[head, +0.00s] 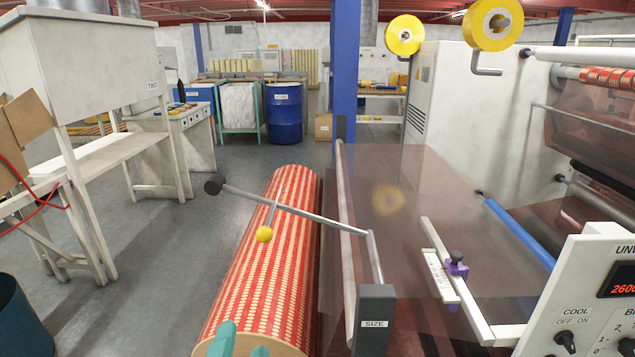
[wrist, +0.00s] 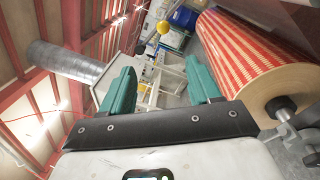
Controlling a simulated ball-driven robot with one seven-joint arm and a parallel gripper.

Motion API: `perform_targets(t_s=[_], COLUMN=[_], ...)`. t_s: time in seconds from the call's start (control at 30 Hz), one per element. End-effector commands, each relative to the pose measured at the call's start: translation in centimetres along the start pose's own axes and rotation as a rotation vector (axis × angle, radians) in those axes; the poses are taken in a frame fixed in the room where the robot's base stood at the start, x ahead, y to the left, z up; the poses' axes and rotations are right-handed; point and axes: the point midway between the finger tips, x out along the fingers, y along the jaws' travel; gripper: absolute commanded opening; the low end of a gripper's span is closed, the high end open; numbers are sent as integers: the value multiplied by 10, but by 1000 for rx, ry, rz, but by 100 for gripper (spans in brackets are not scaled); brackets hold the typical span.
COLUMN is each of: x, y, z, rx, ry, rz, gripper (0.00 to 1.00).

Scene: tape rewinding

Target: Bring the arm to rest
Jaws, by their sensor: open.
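My gripper (wrist: 161,84) shows in the wrist view as two teal fingers set wide apart, with nothing between them. In the head view its teal fingertips (head: 238,343) show at the bottom edge, in front of the near end of a large red and cream patterned roll (head: 262,255). The roll also shows in the wrist view (wrist: 262,45), to the right of the fingers. I cannot tell whether a finger touches it. The rest of my arm is out of view.
The SIZE post (head: 375,310) and control panel (head: 590,300) stand at right. A white bench (head: 100,160) and dark bin (head: 18,320) stand at left. Grey floor (head: 170,255) between is clear.

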Motion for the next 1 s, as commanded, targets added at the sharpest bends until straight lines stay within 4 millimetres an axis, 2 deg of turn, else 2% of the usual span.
perform_targets(t_s=[0.17, 0.37, 0.57, 0.67, 0.77, 0.87, 0.9, 0.97, 1.0], x=[6, 13, 14, 8, -7, -37, -52, -79, -99], y=[-23, -60, -118, -160, -213, -270, -291, -320, -338], z=[14, 33, 63, 83, 109, 136, 146, 159, 167], rx=[61, 159, 317, 434, 591, 784, 864, 987, 1070], ry=[-12, -32, -79, -123, -194, -299, -346, -426, -484], rz=[-71, -183, -355, -479, -641, -828, -903, -1016, -1090], gripper=[62, 62, 62, 62, 62, 62, 62, 62, 62])
